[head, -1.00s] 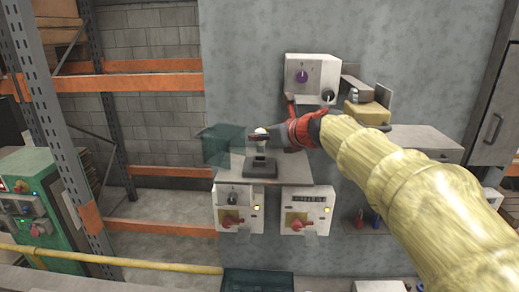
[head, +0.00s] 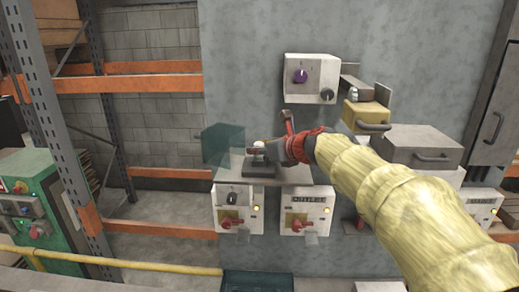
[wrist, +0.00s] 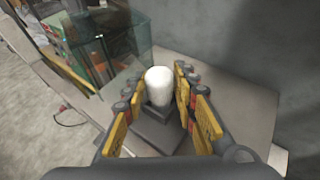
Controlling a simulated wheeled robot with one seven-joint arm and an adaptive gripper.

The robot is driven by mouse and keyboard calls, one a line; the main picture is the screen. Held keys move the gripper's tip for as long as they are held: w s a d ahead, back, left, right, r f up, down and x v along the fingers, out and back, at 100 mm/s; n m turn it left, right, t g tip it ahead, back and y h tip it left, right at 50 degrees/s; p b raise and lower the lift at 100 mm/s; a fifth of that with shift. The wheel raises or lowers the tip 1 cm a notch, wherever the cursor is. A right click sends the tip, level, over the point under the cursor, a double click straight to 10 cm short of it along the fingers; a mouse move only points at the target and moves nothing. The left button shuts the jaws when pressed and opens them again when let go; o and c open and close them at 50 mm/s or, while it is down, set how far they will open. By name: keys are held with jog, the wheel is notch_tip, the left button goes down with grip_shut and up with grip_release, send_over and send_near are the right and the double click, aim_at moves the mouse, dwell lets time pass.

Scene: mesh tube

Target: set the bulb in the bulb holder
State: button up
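The white bulb (wrist: 158,85) stands upright on the dark bulb holder (wrist: 152,132), which has a square base. In the head view the bulb (head: 258,146) shows small above the holder (head: 261,168) on the grey shelf. How deep the bulb sits in the holder cannot be made out. My gripper (wrist: 157,88) has its yellow-padded fingers on either side of the bulb, spread apart, with a narrow gap visible between pads and bulb. In the head view my gripper (head: 270,151) reaches in from the right at bulb height.
A translucent green box (head: 223,145) stands left of the holder. Two switch boxes (head: 238,208) hang below the shelf (head: 295,176). A control box (head: 311,78) is on the wall above. A yellow drawer box (head: 366,117) is to the right.

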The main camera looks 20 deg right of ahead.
jog(key=shift+o, duration=1.3)
jog(key=shift+r, duration=0.1)
jog(key=shift+s+r, duration=0.1)
jog(key=shift+r, duration=0.1)
jog(key=v, duration=1.1)
jog(key=shift+s+r+b, duration=0.15)
jog(key=shift+s+b, duration=0.15)
jog(key=shift+s, duration=0.05)
jog(key=shift+d, duration=0.1)
